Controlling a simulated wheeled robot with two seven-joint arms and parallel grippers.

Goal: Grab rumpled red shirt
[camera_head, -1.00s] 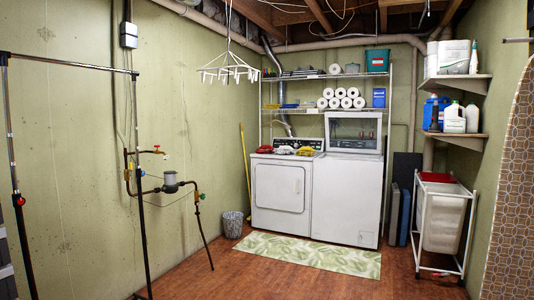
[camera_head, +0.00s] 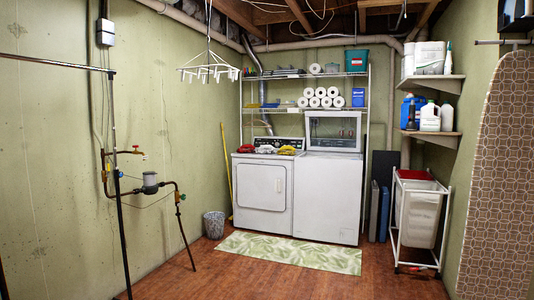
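A small red cloth (camera_head: 246,149), which looks like the rumpled red shirt, lies on top of the white dryer (camera_head: 262,186) near its left front edge. A white cloth (camera_head: 266,149) and a yellow cloth (camera_head: 287,150) lie in a row to its right. Another red patch (camera_head: 413,174) shows at the top of the white hamper (camera_head: 419,213) on the right; I cannot tell what it is. Neither of my grippers is in view.
A green leaf-patterned rug (camera_head: 290,252) lies before the dryer and washer (camera_head: 327,197). A waste bin (camera_head: 214,225) stands left of the dryer. A metal rack pole (camera_head: 120,190) and pipes (camera_head: 148,185) are at left, an ironing board (camera_head: 500,170) at right. The middle floor is clear.

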